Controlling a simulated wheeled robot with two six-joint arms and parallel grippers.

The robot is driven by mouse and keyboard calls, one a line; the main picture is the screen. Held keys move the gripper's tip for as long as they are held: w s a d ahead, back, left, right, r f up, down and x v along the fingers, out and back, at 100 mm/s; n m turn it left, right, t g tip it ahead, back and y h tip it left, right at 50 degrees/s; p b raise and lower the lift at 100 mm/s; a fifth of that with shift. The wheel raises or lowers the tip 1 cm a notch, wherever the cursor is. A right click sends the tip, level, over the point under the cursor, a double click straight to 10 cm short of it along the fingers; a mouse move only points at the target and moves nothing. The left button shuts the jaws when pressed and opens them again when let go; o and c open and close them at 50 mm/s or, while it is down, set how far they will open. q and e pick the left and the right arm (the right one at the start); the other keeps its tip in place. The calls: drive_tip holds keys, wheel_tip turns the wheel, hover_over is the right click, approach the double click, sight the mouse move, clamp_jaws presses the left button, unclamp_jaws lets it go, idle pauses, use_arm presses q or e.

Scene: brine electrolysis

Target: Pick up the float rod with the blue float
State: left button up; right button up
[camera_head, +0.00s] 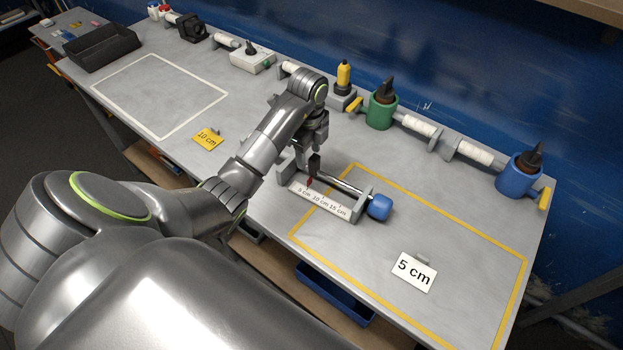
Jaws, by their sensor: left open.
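The float rod (345,184) is a thin metal rod with a blue float (380,207) at its right end. It lies across a grey holder (362,200) that has a white scale marked 5 cm, 10 cm and 15 cm (322,202). My left gripper (313,172) points down at the rod's left part, with its fingers open at the rod. The fingers hide that part of the rod, and I cannot tell whether they touch it. My right gripper is not in view.
A yellow outlined area (478,247) with a white "5 cm" card (414,272) lies to the right. A white outlined area (160,95) and a yellow "10 cm" card (207,139) are to the left. Green (381,111) and blue (517,176) containers stand along the back.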

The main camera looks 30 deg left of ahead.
use_arm(q)
drive_tip(key=shift+f+b, duration=0.35)
drive_tip(key=shift+f, duration=0.15)
drive_tip(key=shift+s+a+f, duration=0.1)
drive_tip(key=shift+s+f, duration=0.05)
drive_tip(key=shift+f, duration=1.85)
clamp_jaws()
